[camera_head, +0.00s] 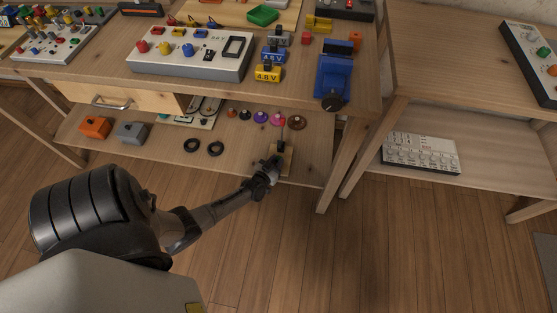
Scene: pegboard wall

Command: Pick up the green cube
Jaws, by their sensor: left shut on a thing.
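I make out no separate green cube. The only large green item is a shallow green tray-like piece (262,15) on the board at the back of the table. My left gripper (277,157) reaches low to the front edge of the lower shelf (235,168). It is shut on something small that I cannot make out. A small tan piece (286,160) shows right beside its fingers, behind a thin dark upright part. My right gripper is not in view.
Several coloured knobs (261,117) stand behind my gripper on the lower shelf. Black rings (215,148), an orange block (96,127) and a grey block (131,132) lie to the left. A table leg (337,165) stands to the right. The tabletop above is crowded.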

